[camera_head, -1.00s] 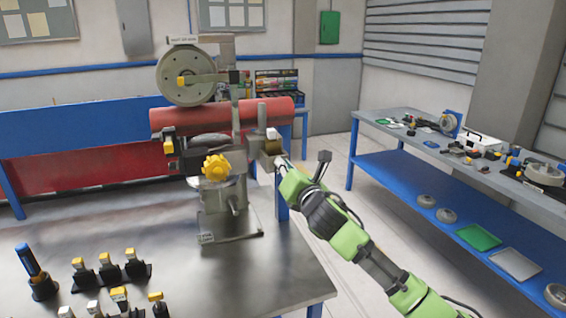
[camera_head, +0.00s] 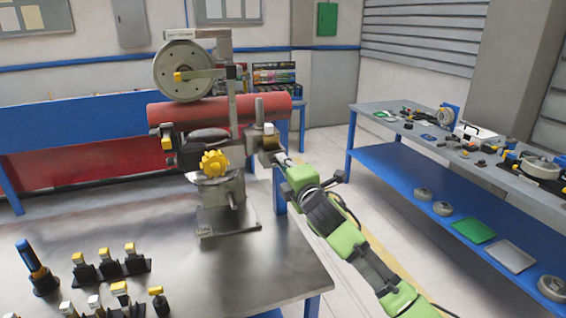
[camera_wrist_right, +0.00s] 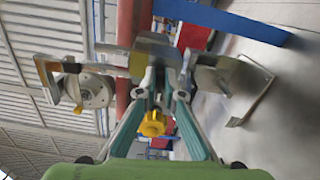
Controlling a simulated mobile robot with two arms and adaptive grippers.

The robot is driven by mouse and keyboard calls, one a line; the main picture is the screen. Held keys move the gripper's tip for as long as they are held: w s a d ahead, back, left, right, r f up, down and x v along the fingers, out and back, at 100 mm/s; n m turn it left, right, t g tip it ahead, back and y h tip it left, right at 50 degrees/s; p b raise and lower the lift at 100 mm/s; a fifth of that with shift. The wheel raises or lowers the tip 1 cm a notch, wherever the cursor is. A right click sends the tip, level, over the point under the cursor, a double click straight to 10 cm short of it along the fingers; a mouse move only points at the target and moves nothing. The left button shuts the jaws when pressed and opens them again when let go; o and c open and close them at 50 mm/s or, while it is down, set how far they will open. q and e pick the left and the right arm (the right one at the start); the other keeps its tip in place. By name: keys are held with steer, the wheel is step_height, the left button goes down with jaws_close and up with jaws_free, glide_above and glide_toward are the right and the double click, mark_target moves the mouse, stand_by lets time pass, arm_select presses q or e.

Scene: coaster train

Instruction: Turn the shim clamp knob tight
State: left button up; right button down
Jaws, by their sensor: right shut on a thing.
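The machine (camera_head: 222,190) stands on the metal bench, with a yellow star knob (camera_head: 214,162) on its front. My right gripper (camera_head: 274,152) is at the machine's right side, right of the star knob and apart from it. It is shut on what looks like the shim clamp knob, mostly hidden by the fingers. In the right wrist view the two teal fingers (camera_wrist_right: 160,92) reach to the grey metal parts, with a yellow knob (camera_wrist_right: 152,124) showing between them. I cannot tell how tight the clamp is. My left gripper is not in view.
A large wheel (camera_head: 184,70) rises at the machine's top, and a red cylinder (camera_head: 270,105) lies behind it. Holders with yellow-topped pieces (camera_head: 108,264) and a blue-handled tool (camera_head: 32,262) stand front left. A blue shelf table (camera_head: 400,165) is at right. The bench's front middle is clear.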

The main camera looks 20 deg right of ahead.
steer(key=shift+f+m, duration=0.1)
steer(key=shift+m, duration=0.6)
steer(key=c, duration=2.2)
jaws_free()
steer(key=shift+o, duration=0.2)
steer(key=shift+s, duration=0.1)
steer(key=s, duration=1.2)
steer(key=shift+d, duration=0.25)
steer(key=shift+w+f, duration=0.1)
steer(key=shift+f, duration=0.05)
